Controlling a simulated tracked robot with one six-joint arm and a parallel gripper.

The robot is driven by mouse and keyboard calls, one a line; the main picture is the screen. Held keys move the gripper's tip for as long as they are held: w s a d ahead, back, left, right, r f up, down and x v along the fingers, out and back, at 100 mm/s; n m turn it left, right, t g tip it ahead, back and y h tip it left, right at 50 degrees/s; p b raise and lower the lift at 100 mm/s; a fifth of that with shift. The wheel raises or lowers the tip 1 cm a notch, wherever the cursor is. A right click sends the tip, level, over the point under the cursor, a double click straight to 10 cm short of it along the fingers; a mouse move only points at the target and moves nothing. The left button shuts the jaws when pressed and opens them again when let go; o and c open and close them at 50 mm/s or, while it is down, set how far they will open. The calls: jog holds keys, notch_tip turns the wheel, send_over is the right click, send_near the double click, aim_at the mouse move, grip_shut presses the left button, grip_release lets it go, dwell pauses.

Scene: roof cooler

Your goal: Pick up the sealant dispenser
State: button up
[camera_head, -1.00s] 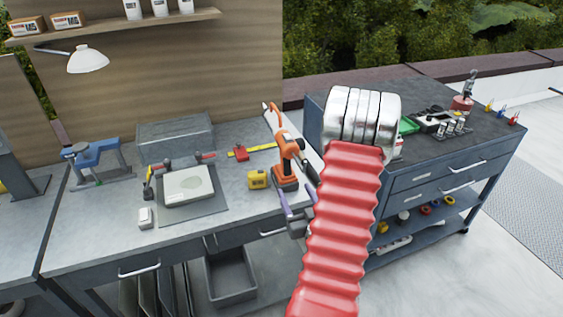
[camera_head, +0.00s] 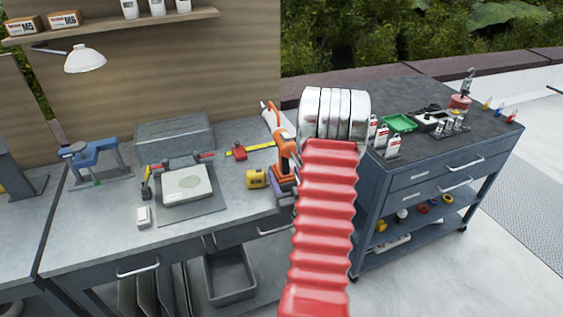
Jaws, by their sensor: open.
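The sealant dispenser (camera_head: 284,152) looks like an orange tool with a pale nozzle, standing upright near the right end of the grey workbench. My red ribbed arm rises just right of it and hides part of its right side. My gripper (camera_head: 283,197) shows only in part as purple-grey fingers at the bench's front edge, low by the dispenser's base. It is open, and nothing shows between the fingers. Whether a finger touches the dispenser cannot be told.
A yellow tape measure (camera_head: 256,179) stands just left of the dispenser. A yellow level (camera_head: 262,147) lies behind. A scale (camera_head: 188,184), a grey box (camera_head: 174,135) and a blue clamp tool (camera_head: 93,155) are farther left. A tool cart (camera_head: 425,168) stands right.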

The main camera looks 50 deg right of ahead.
jog(key=shift+w, duration=0.1)
jog(key=shift+d+x, duration=0.25)
jog(key=shift+x, duration=2.4)
jog(key=shift+r, duration=0.1)
jog(key=shift+s, duration=0.2)
grip_shut()
jog(key=shift+r, duration=0.15)
